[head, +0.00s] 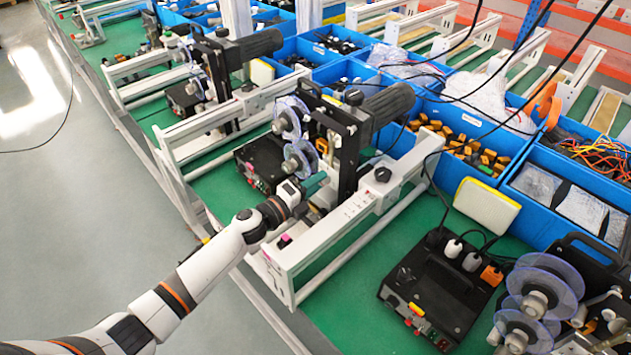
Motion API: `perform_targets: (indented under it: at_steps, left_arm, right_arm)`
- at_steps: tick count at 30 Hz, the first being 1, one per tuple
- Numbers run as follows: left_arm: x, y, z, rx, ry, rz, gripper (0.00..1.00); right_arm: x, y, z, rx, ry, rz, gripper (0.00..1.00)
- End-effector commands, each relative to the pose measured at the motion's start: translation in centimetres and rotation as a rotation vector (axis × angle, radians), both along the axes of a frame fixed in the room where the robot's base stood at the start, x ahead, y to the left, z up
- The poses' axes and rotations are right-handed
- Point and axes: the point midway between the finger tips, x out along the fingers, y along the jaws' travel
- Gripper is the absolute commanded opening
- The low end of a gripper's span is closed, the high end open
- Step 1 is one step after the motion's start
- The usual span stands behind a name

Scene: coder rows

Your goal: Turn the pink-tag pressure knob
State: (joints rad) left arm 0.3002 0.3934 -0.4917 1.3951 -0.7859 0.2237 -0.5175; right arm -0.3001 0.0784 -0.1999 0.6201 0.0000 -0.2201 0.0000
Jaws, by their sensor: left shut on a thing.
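The coder (348,150) is a black upright machine with clear bluish reels and a dark ribbed motor, set in a white rail frame on a green bench. A small pink tag (284,241) shows on the near end of the frame. My left gripper (313,184) reaches in from the lower left, in front of the black upright plate and below the reels. It is shut at a pressure knob, which its jaws mostly hide; a teal piece shows at its tip. I cannot tell how far the knob is turned. My right gripper is not in view.
A black control box (440,290) with plugs stands on the bench at right. Blue bins (465,125) of parts line the back. Another coder (215,70) stands farther left. Black cables hang over the right side. Grey floor (70,220) is free at left.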

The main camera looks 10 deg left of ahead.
Motion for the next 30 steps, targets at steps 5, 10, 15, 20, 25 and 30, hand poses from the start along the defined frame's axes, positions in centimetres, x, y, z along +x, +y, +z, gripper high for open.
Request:
perform_targets:
  at_steps: [5, 10, 15, 20, 25, 30]
  left_arm:
    - [-0.07, -0.05, -0.15, -0.019, 0.015, -0.002, 0.05]
    - [-0.07, -0.05, -0.15, -0.023, 0.018, -0.002, 0.05]
    - [-0.07, -0.05, -0.15, -0.023, 0.018, -0.002, 0.05]
    - [-0.05, -0.05, -0.12, -0.023, 0.017, -0.002, 0.46]
    - [-0.03, -0.03, -0.06, -0.022, 0.016, -0.001, 0.49]
    - [-0.16, 0.1, -0.08, -0.022, 0.014, 0.0, 0.49]
  right_arm:
    - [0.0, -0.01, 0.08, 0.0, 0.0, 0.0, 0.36]
    - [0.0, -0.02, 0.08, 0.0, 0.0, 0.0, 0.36]
    - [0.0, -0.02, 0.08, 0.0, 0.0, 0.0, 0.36]
    - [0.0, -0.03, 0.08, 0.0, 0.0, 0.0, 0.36]
    - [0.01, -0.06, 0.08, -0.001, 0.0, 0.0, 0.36]
    - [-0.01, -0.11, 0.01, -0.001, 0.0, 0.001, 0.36]
